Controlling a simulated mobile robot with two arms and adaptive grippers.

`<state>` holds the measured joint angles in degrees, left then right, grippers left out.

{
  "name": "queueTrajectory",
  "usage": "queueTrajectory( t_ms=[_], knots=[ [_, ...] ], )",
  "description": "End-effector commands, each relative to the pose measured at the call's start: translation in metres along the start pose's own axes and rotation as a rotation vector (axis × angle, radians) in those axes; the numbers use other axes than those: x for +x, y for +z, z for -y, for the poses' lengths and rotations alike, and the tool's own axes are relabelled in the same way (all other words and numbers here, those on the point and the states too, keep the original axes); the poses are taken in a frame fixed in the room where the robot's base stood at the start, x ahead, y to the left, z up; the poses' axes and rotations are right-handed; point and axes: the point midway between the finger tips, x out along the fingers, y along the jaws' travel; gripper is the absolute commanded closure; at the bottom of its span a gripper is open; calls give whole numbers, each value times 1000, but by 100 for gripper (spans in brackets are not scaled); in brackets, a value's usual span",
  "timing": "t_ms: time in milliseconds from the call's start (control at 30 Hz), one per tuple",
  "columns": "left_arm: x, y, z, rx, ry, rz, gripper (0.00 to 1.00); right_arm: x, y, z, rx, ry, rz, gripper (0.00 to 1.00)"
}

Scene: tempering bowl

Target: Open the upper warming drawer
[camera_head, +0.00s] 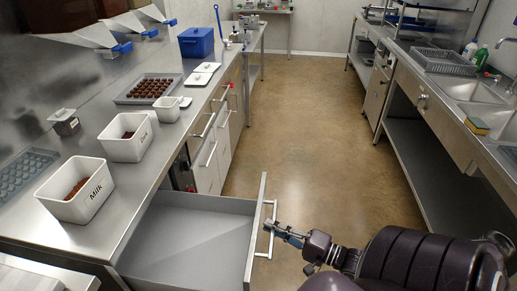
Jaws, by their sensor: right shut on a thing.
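The upper warming drawer (190,236) is pulled well out from under the left counter, and its inside looks empty. Its front panel (255,229) stands edge-on to me and carries a pale bar handle (269,240). My right gripper (274,230) comes in from the right and is shut on the handle near its upper part. The left gripper is out of view.
White tubs stand on the left counter, one marked Milk (76,190). A tray of chocolates (152,88) and a blue box (196,42) sit further back. The floor aisle (300,130) is clear. A sink counter (440,110) runs along the right.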

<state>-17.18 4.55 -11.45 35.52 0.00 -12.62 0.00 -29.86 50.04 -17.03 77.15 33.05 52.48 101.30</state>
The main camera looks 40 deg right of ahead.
Motion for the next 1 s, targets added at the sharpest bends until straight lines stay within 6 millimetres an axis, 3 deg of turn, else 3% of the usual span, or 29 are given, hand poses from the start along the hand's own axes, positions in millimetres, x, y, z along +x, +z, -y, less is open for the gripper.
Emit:
queueTrajectory(
  t_ms=[467, 500, 633, 1000],
  knots=[
    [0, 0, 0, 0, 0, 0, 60, -6, -3, 0, 0, 1, -1, 100],
    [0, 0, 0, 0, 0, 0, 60, -6, -3, 0, 0, 1, -1, 87],
    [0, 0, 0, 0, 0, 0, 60, -5, -2, 0, 0, 1, -1, 72],
    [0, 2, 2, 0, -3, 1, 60, -12, -2, -1, 0, 3, -1, 72]
  ],
)
